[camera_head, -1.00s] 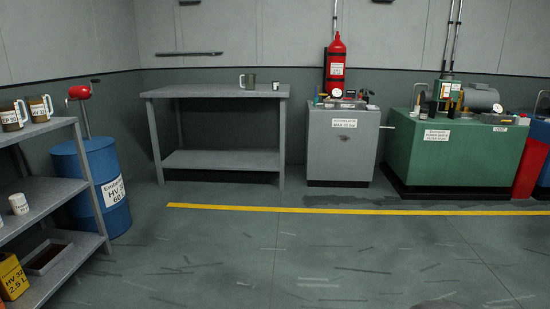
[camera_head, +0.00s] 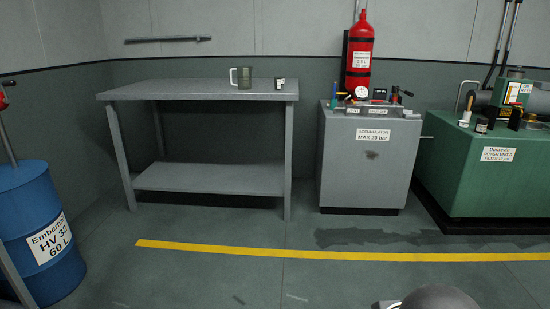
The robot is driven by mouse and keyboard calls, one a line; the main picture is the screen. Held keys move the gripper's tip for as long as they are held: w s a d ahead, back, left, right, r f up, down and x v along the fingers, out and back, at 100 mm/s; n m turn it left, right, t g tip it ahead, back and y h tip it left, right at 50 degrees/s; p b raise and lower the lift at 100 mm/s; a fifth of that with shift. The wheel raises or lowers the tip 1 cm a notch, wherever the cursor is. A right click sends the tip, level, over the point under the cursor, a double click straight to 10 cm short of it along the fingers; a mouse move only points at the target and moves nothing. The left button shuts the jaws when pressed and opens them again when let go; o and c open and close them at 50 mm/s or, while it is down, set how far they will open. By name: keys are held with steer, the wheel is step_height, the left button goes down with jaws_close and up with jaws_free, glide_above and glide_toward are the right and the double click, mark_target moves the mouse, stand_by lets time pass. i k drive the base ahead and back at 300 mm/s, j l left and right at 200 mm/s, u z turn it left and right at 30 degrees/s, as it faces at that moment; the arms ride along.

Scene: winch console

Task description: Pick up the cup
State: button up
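A grey-green cup (camera_head: 244,78) with a pale handle on its left stands upright on the top of a grey metal table (camera_head: 180,91), toward the table's right end. A small dark container with a white label (camera_head: 280,84) stands just right of it, apart from it. The cup is some way ahead of me, across the floor. My gripper cannot be made out.
A blue drum (camera_head: 40,232) stands at the left. A green power unit (camera_head: 480,170) is far right. The floor before the yellow line (camera_head: 330,254) is clear.

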mark_target(280, 81)
steer(key=i, duration=2.3)
